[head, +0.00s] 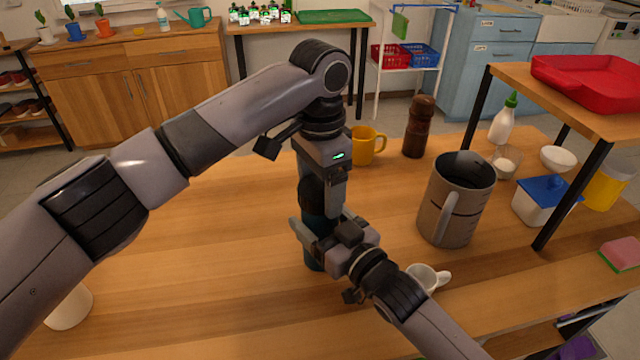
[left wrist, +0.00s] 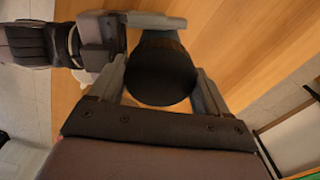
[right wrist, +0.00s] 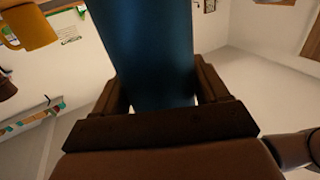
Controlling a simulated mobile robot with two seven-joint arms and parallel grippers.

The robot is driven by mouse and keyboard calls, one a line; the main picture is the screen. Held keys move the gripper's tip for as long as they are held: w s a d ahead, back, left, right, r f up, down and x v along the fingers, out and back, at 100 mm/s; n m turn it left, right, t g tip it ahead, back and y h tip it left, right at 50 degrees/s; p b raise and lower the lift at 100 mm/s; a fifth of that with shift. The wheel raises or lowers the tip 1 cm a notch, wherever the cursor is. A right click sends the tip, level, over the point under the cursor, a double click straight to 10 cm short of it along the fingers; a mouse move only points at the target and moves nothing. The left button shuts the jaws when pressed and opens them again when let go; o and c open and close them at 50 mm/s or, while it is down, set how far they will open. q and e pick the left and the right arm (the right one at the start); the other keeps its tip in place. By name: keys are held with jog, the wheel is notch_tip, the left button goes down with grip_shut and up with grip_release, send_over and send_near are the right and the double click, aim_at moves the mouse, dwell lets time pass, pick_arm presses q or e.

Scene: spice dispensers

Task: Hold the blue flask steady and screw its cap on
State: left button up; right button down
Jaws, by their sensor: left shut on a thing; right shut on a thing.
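The blue flask (head: 314,258) stands upright on the wooden table, mostly hidden behind my grippers in the head view. My right gripper (head: 312,238) is shut around its body from the side. The blue body fills the middle of the right wrist view (right wrist: 155,50) between the fingers. The dark cap (left wrist: 161,72) shows in the left wrist view between the fingers of my left gripper (left wrist: 165,80), which is shut on it from above. The cap is in line with the flask; whether it is seated on the neck is hidden.
A grey-brown pitcher (head: 458,205) and a white cup (head: 425,278) stand right of my grippers. A yellow mug (head: 364,146) and a brown pepper mill (head: 419,128) stand behind. A raised shelf (head: 570,95) with a red tray (head: 590,78) is at right. The table's left is mostly clear.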

pick_arm(q)
jog(key=m, duration=0.4)
jog(key=shift+m, duration=0.4)
jog(key=m, duration=0.4)
jog(key=o, duration=1.1)
notch_tip(320, 180, up, 12)
pick_arm(e)
grip_release()
